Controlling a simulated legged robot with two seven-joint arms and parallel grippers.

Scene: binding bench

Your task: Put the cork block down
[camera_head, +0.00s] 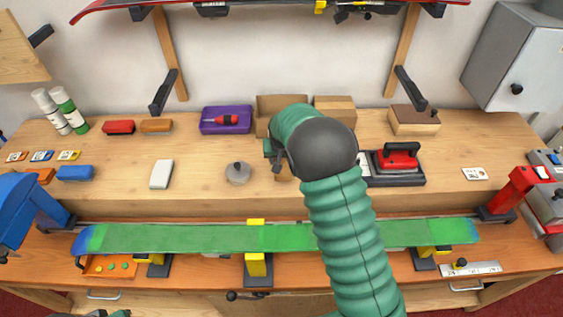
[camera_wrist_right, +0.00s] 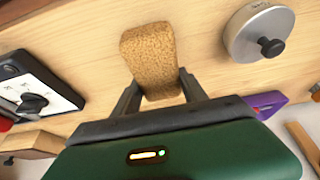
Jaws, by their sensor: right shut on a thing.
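The cork block (camera_wrist_right: 150,52) is a brown, grainy block with rounded corners. In the right wrist view it sits between the two dark fingers of my right gripper (camera_wrist_right: 159,83), which is shut on it. In the head view only a small part of the cork block (camera_head: 284,173) shows below my right gripper (camera_head: 275,156), over the wooden bench; my green arm and dark wrist hide the rest. I cannot tell whether the block touches the bench top. A small dark and green part of my left arm shows at the bottom left edge; its jaws cannot be made out.
A round metal weight (camera_head: 238,173) stands left of the block. Behind are a purple tray (camera_head: 226,119) and cardboard boxes (camera_head: 334,108). A green ski (camera_head: 190,238) lies across the front. Bare bench shows around the weight.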

